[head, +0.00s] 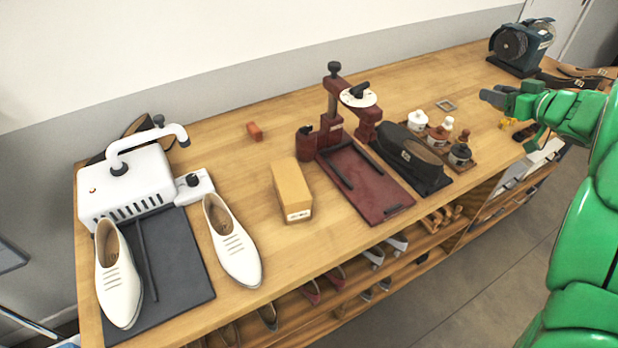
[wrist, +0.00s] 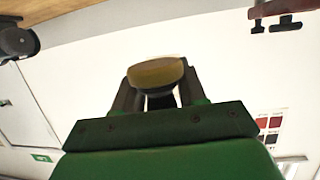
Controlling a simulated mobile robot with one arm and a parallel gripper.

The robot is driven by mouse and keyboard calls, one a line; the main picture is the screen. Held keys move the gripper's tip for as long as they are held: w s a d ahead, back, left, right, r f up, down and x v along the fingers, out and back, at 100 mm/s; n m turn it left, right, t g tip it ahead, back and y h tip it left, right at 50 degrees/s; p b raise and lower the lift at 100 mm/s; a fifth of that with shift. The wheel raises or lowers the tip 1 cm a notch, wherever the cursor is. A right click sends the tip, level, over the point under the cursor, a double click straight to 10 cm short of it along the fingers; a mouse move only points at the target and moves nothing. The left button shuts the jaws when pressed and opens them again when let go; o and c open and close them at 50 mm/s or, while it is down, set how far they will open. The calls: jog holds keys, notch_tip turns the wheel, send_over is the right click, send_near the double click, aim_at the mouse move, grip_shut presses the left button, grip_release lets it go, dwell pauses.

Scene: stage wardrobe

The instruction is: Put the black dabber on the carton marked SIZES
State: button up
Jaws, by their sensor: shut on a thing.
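The tan carton (head: 291,186) stands on the bench left of the maroon press; a small white label is on its near end, its print too small to read surely. My gripper (head: 494,97) is above the right part of the bench, well right of the carton. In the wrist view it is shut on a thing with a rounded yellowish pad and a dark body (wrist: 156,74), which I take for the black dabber. The fingers and the green palm hide most of it.
The maroon press (head: 370,190), a dark brush-like block (head: 410,155) and a rack with several small jars (head: 438,136) stand between carton and gripper. A white machine (head: 130,185) and white shoes (head: 232,240) are at left. A grinder (head: 520,48) is at the back right.

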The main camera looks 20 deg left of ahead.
jog(key=s+a+n+g+y, duration=0.25)
jog(key=s+a, duration=0.25)
jog(key=a, duration=0.6)
jog(key=s+a+n+g+y, duration=0.2)
jog(key=s+a+n+g, duration=0.3)
jog(key=a, duration=0.7)
jog(key=s+a+n+g, duration=0.2)
jog(key=s+a+g, duration=0.1)
jog(key=s+a, duration=0.65)
jog(key=s+a+n+g, duration=0.35)
jog(key=s+a, duration=0.25)
jog(key=s, duration=0.6)
send_over(283, 178)
jog(key=s, duration=0.1)
jog(key=shift+m+y, duration=0.35)
jog(key=shift+m, duration=0.05)
jog(key=f, duration=1.3)
jog(key=shift+s+d+f, duration=0.15)
jog(key=shift+d+f, duration=0.05)
jog(key=shift+d, duration=0.2)
jog(key=shift+w+a+f, duration=0.2)
jog(key=shift+w+f, duration=0.1)
jog(key=shift+f, duration=0.2)
jog(key=shift+w+a+f, duration=0.2)
jog(key=shift+w+f, duration=0.1)
jog(key=shift+f, duration=1.55)
